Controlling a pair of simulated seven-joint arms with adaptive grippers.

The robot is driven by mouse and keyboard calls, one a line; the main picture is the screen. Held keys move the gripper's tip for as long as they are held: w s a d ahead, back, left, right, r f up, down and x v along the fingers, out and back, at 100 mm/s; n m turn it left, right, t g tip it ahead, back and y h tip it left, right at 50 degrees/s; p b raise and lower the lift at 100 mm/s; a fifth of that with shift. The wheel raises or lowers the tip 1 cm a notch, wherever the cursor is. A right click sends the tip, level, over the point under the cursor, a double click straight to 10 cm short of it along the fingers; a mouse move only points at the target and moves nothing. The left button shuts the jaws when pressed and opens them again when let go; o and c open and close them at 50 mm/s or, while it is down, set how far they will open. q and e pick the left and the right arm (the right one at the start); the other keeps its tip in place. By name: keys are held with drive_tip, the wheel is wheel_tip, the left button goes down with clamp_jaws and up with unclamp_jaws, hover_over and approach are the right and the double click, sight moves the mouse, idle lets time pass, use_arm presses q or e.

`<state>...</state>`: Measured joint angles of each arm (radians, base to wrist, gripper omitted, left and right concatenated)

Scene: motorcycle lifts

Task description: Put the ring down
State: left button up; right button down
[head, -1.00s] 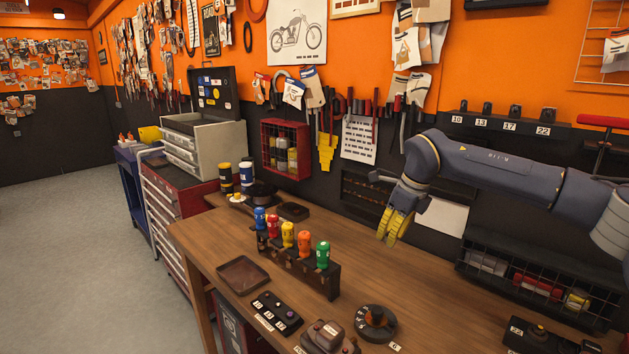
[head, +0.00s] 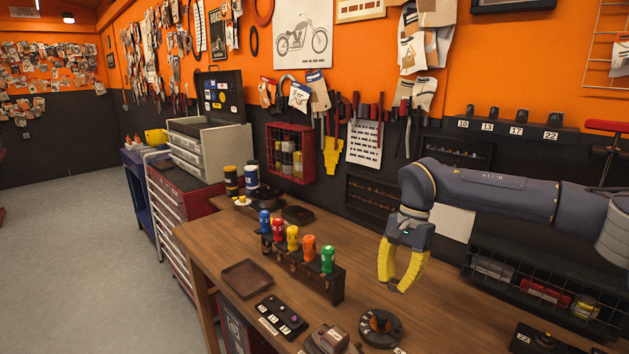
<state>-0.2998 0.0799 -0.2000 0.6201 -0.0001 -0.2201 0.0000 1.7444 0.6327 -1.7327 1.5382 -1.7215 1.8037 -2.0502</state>
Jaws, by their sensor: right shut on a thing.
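My right gripper (head: 396,284) hangs over the right part of the wooden workbench, its yellow fingers pointing down. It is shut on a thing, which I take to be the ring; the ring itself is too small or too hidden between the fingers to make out. The gripper is right of the green bottle and above and behind the round black dial (head: 381,327). My left gripper is not in view.
A dark rack with several coloured bottles (head: 293,239) stands left of the gripper. A brown tray (head: 246,279), a numbered switch box (head: 280,315) and a small boxy device (head: 328,339) lie near the front. Bare bench top (head: 362,287) shows between rack and gripper.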

drive_tip(key=s+d+f+n+h, duration=0.1)
drive_tip(key=s+f+n+h, duration=0.1)
drive_tip(key=s+f+n, duration=0.3)
drive_tip(key=s+n, duration=0.4)
drive_tip(key=s, duration=0.1)
drive_tip(key=shift+s+d+g, duration=0.4)
drive_tip(key=shift+f, duration=0.1)
